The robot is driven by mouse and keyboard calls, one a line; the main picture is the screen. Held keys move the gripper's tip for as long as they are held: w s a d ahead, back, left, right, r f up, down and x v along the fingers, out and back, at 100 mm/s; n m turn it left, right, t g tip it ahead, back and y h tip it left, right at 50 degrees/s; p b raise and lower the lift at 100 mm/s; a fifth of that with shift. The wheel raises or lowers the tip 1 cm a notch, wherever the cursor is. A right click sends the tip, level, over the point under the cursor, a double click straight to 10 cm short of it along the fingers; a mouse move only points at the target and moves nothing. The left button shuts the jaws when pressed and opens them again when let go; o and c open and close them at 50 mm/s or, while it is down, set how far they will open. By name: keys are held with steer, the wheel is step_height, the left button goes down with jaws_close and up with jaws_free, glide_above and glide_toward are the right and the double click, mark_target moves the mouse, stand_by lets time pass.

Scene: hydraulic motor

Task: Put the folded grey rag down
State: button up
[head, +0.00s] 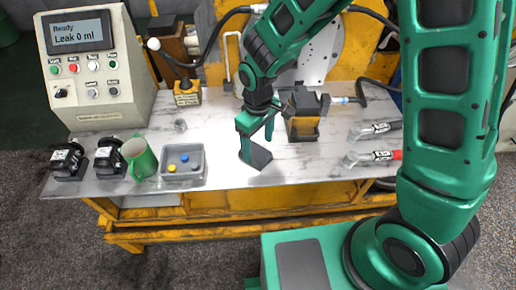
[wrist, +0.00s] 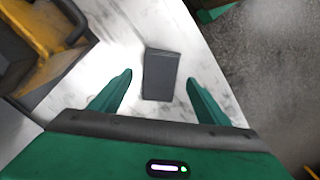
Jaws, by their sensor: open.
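The folded grey rag (head: 257,156) lies on the light worktop near its front edge, below my gripper. In the wrist view the rag (wrist: 161,73) is a dark grey rectangle lying between and just beyond my fingertips. My gripper (head: 255,126) is green and points down over the rag. In the wrist view my gripper (wrist: 159,78) has its two fingers spread wide, with bare worktop showing between each finger and the rag. The fingers do not touch it.
A control box (head: 90,65) reads "Ready, Leak 0 ml". A green mug (head: 140,158), a grey tray (head: 184,178) with small coloured items and black parts (head: 70,160) stand at left.

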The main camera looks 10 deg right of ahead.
mark_target(258, 153)
step_height(258, 153, up, 8)
steer(key=shift+r, duration=0.1)
stand_by(0.4)
steer(key=s+d+r+m, duration=0.1)
steer(key=d+r+m, duration=0.25)
steer(key=d, duration=0.65)
steer(key=s+d+r+m, duration=0.2)
steer(key=d+r+m, duration=0.15)
steer(key=d, duration=0.65)
steer(key=s+d+r+m, duration=0.2)
steer(key=s+d+m, duration=0.2)
steer(key=s+d, duration=0.3)
steer(key=s+d+r+m, duration=0.2)
steer(key=s+d+m, duration=0.2)
steer(key=s+d, duration=0.3)
steer(key=s, duration=0.3)
steer(key=shift+d, duration=0.35)
